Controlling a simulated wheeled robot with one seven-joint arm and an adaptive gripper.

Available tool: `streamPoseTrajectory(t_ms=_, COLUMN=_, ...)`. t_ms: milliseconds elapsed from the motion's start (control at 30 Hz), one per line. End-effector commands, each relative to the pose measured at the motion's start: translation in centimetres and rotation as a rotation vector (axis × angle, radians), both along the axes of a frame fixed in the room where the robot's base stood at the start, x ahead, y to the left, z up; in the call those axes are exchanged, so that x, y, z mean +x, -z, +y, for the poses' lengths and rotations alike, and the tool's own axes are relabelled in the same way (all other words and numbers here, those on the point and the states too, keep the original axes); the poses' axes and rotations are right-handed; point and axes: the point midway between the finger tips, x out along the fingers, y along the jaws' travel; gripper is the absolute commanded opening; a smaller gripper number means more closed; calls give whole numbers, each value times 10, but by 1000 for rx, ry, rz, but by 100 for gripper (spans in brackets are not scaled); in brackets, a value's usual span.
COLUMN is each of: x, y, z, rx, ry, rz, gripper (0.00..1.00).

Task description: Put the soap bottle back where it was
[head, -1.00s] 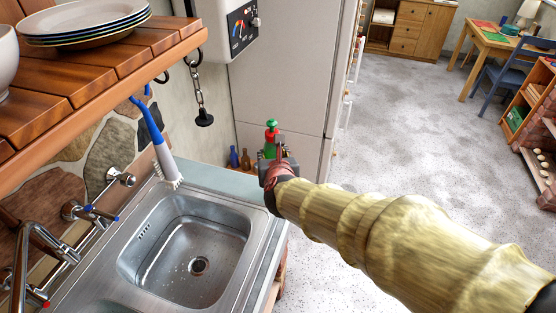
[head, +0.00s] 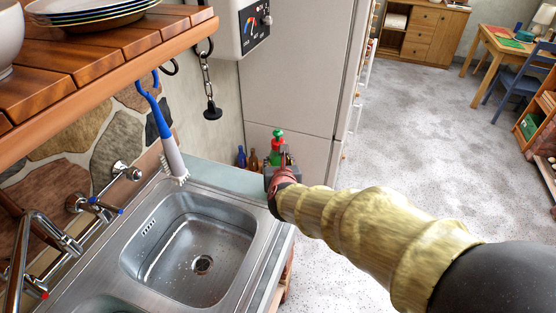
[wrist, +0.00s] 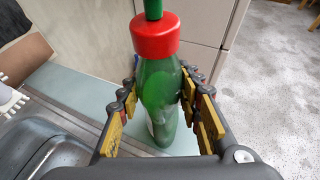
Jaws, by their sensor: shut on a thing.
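The soap bottle (wrist: 158,92) is green with a red collar and a green top. In the wrist view it stands between the two fingers of my gripper (wrist: 163,95), which is shut on its body. In the head view the bottle's red and green top (head: 278,140) shows above my gripper (head: 280,172), near the far right corner of the counter. The bottle looks upright or nearly so. My gripper hides its lower part in the head view, and I cannot tell whether its base touches the counter.
The steel sink (head: 190,245) lies left of my gripper, with a pale green counter strip (head: 215,178) beyond it. A blue-handled brush (head: 165,130) hangs from the wooden shelf (head: 110,60). Small bottles (head: 247,158) stand behind, near the fridge (head: 295,80).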

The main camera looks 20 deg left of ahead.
Motion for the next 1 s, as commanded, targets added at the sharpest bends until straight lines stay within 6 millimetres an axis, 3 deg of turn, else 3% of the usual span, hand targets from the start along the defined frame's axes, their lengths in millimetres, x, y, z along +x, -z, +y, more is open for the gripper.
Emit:
streamPoseTrajectory(t_ms=233, x=0, y=1, z=0, rx=2, ry=0, rz=-2, gripper=0)
streamPoseTrajectory(t_ms=267, x=0, y=3, z=0, rx=0, ry=0, rz=1, gripper=36)
streamPoseTrajectory(t_ms=500, x=0, y=2, z=0, rx=0, ry=0, rz=1, gripper=49)
streamPoseTrajectory(t_ms=600, x=0, y=2, z=0, rx=0, ry=0, rz=1, gripper=53)
streamPoseTrajectory(t_ms=1000, x=-2, y=-3, z=-1, rx=0, ry=-1, rz=0, gripper=53)
